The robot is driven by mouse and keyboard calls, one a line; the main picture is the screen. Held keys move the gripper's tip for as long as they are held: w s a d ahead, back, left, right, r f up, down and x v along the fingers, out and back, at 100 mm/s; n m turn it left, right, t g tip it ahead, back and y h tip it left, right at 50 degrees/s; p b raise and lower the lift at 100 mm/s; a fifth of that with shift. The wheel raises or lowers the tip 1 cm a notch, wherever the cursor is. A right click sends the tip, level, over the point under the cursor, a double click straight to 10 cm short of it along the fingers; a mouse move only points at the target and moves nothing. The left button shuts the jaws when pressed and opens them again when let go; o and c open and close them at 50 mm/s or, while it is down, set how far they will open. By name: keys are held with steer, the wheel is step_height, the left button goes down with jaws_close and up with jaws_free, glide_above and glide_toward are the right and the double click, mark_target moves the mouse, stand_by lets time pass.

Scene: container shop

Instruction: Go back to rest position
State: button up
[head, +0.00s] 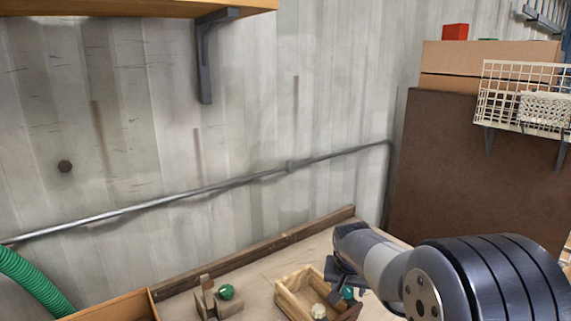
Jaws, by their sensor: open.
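My gripper (341,284) is at the lower middle of the head view, pointing down over the right part of a small open wooden box (288,302). It is open, but my arm hides part of the fingers. A small dark green thing (348,294) shows right beside the fingers; I see nothing clearly held. A pale knobbed thing (319,311) is in the box, cut by the lower edge. My arm reaches in from the right.
A green ball (226,292) sits at a small wooden block piece (208,297) left of the box. An orange-brown bin (118,306) is at lower left, near a green hose (32,281). A wooden strip (255,251) and corrugated wall bound the worktop behind. A brown panel (465,170) stands right.

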steer(key=shift+a+m+h+b, duration=0.1)
steer(key=shift+m+h+b, duration=0.25)
steer(key=shift+m, duration=0.75)
steer(key=shift+r, duration=0.35)
steer(key=shift+v, duration=2.15)
steer(key=shift+s+a, duration=0.1)
